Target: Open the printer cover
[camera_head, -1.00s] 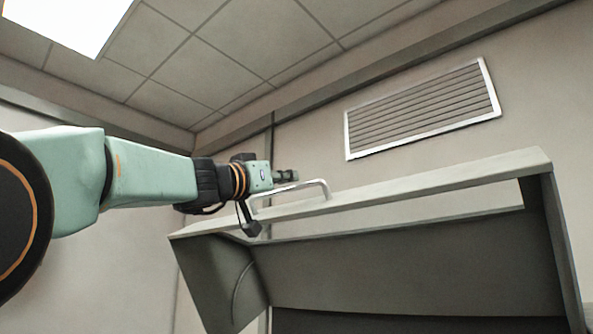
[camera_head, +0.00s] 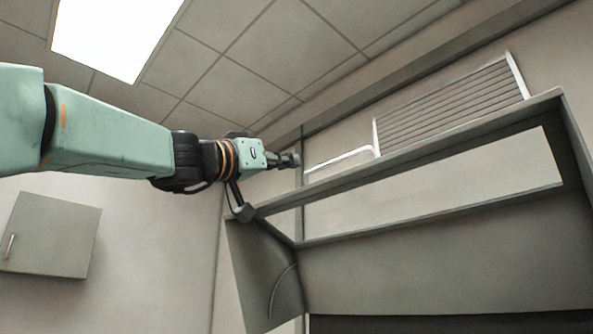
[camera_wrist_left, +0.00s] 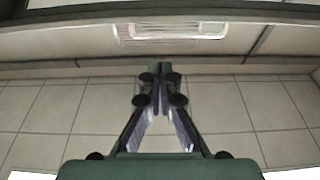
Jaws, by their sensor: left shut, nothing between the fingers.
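The grey printer cover (camera_head: 450,250) stands raised and tilted in the head view, with a long window-like opening below its upper edge. Its pale bar handle (camera_head: 340,158) sits on that upper edge, near the left end. My left gripper (camera_head: 292,160) is shut and empty just left of the handle, with a small visible gap. In the left wrist view the closed fingertips (camera_wrist_left: 160,80) point at the cover's edge, with a pale bar that looks like the handle (camera_wrist_left: 175,29) beyond them. My right gripper is not in view.
A louvred vent (camera_head: 455,105) is on the wall behind the cover. A grey wall cabinet (camera_head: 50,235) hangs at the lower left. A bright ceiling light (camera_head: 115,35) is at the upper left. The space left of the cover, below my arm, looks clear.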

